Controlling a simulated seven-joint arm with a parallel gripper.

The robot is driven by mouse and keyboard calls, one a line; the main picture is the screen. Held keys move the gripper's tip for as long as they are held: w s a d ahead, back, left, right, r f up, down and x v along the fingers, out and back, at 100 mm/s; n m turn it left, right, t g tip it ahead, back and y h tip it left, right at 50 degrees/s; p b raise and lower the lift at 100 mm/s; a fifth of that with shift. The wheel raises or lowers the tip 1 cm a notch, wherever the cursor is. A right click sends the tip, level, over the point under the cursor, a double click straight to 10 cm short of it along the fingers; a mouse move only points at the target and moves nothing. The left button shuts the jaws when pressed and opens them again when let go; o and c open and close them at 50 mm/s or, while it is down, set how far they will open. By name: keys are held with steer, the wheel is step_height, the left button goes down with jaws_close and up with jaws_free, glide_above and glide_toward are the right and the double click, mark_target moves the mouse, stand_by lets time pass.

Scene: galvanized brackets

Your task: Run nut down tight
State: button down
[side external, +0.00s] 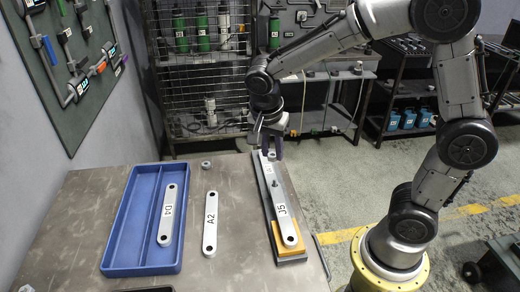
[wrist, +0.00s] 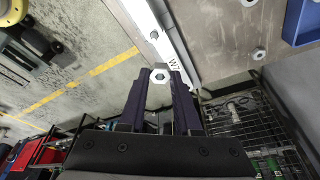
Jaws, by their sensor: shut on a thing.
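My gripper (side external: 272,150) points down over the far end of the bracket fixture. In the wrist view, its dark fingers (wrist: 161,84) are shut on a hex nut (wrist: 160,75), with the nut's hole facing the camera. The light bar labelled J5 (side external: 283,212) lies along the fixture. A bar end labelled W7 (wrist: 175,64) lies beside the nut in the wrist view. A small dark stud (side external: 275,183) stands up from the bars at mid-length, apart from the gripper. Any stud directly under the nut is hidden.
Another nut (side external: 206,164) lies loose on the table (side external: 85,195). A blue tray (side external: 118,240) holds bar D4 (side external: 167,213); bar A2 (side external: 210,232) lies between tray and fixture. An orange block (side external: 292,251) sits under the near end of J5. A wire rack (side external: 203,85) stands behind.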

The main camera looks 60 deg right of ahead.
mark_target(274, 182)
steer(key=shift+s+f, duration=0.1)
steer(key=shift+s, duration=0.2)
steer(key=shift+s+a+f, duration=0.1)
steer(key=shift+f, duration=0.4)
steer(key=shift+s+a+f, duration=0.15)
steer(key=shift+f, duration=0.85)
steer(key=shift+s+a+f, duration=0.15)
steer(key=shift+f, duration=0.8)
steer(key=shift+f, duration=1)
steer(key=m, duration=0.3)
steer(key=m+g, duration=0.1)
steer(key=m, duration=0.2)
steer(key=shift+g, duration=0.3)
steer(key=m+g+y, duration=0.1)
steer(key=m, duration=0.4)
steer(key=shift+s+m, duration=0.1)
steer(key=shift+m, duration=0.3)
steer(key=shift+f, duration=0.1)
